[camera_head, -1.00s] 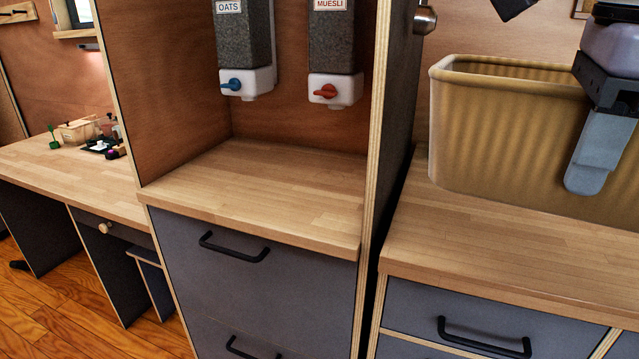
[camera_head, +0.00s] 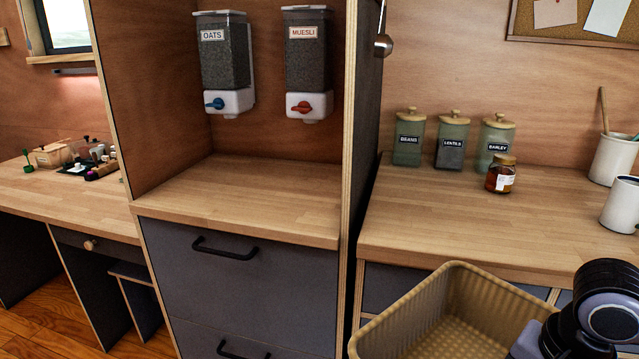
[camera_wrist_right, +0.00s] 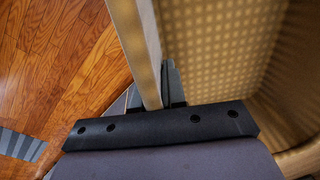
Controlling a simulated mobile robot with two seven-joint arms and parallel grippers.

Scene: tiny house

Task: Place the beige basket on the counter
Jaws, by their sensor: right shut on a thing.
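The beige basket (camera_head: 400,318) is at the bottom right of the head view, tilted, its open top facing up. It is in front of the right-hand counter (camera_head: 430,215) and overlaps the drawer fronts in the picture. My right gripper (camera_head: 528,342) is at the basket's right rim, partly cut off by the frame. In the right wrist view, its fingers (camera_wrist_right: 172,88) are shut on the thin basket wall (camera_wrist_right: 138,40), with the ribbed inside to the right. My left gripper is not in view.
Jars labelled beans (camera_head: 408,140), lentils (camera_head: 451,142) and barley (camera_head: 494,140), a honey-coloured jar (camera_head: 501,175) and white pots (camera_head: 612,158) stand on the right counter. Its left front is clear. A tall panel (camera_head: 362,120) separates it from the bare dispenser counter (camera_head: 240,195).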

